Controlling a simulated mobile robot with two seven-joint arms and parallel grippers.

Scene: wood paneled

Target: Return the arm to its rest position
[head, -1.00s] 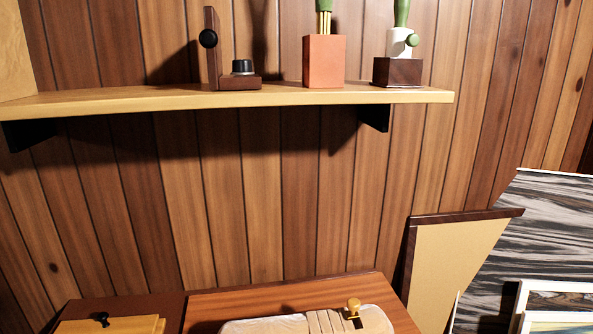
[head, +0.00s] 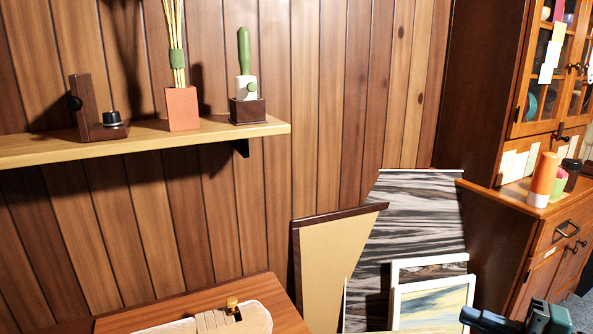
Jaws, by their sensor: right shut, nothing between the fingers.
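My right gripper (head: 488,320) shows at the bottom right edge of the head view, dark with a teal-green part beside it. It is shut and holds nothing. It is cut off by the frame's lower edge, and most of the arm is out of view. It appears in front of the framed pictures and the floor by the cabinet. My left gripper and left arm are not in view.
A wall shelf (head: 220,137) holds a terracotta pot (head: 182,108) with sticks and other small items. Below is a wooden surface (head: 262,289) with a beige item. Framed pictures (head: 433,304) lean right of it. A cabinet (head: 510,212) with cups stands at the right.

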